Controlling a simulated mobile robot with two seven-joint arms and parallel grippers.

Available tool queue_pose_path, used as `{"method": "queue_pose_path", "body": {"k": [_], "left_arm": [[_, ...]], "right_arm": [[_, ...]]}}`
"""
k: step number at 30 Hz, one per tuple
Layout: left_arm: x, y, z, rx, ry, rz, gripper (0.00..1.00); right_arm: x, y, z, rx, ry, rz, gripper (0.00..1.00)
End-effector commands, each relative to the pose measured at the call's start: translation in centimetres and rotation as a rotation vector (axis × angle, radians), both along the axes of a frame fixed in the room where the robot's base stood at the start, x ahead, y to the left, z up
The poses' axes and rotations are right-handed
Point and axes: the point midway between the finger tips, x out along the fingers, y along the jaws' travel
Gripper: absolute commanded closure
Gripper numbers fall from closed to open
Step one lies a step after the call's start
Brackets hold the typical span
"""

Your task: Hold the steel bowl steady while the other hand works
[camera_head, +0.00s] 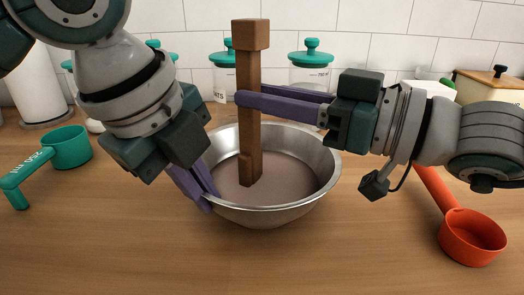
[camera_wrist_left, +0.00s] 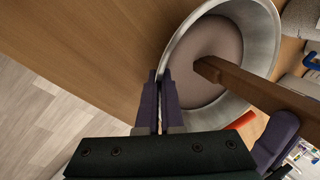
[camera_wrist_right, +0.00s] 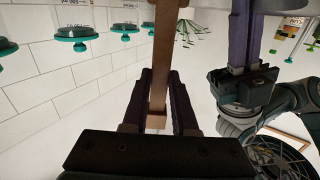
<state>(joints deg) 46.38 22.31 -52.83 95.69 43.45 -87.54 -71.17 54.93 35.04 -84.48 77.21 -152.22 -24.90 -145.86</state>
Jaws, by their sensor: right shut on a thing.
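The steel bowl (camera_head: 318,190) sits on the wooden counter with a greyish-brown filling; its wall also shows in the left wrist view (camera_wrist_left: 262,25). My left gripper (camera_head: 208,200) is at the bowl's near left rim. Its fingers (camera_wrist_left: 160,90) are close together with the rim between them. My right gripper (camera_head: 240,98) is shut on a square wooden stick (camera_head: 249,70), which stands almost upright with its wider lower end in the filling. The stick also shows between the fingers in the right wrist view (camera_wrist_right: 160,70). The far finger is partly hidden behind the stick.
A green measuring cup (camera_head: 68,147) lies at the left and an orange-red one (camera_head: 472,237) at the right. Glass jars with green lids (camera_head: 311,70), a paper roll (camera_head: 38,85) and a cream box (camera_head: 490,87) stand along the tiled wall. The counter's front is clear.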

Motion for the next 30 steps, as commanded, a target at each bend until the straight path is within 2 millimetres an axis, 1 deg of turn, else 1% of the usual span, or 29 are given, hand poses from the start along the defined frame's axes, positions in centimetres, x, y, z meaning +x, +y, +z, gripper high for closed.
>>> {"method": "queue_pose_path", "body": {"k": [16, 26, 30], "left_arm": [[0.0, 0.0, 0.0, -0.001, -0.001, 0.0, 1.0], [0.0, 0.0, 0.0, -0.001, -0.001, 0.0, 1.0], [0.0, 0.0, 0.0, -0.001, -0.001, 0.0, 1.0]], "right_arm": [[-0.1, -1.4, 0.6, -0.001, -0.002, 0.0, 1.0], [-0.1, -1.5, 0.7, -0.001, -0.001, 0.0, 1.0], [-0.1, -1.5, 1.3, 0.001, -0.002, 0.001, 1.0]]}}
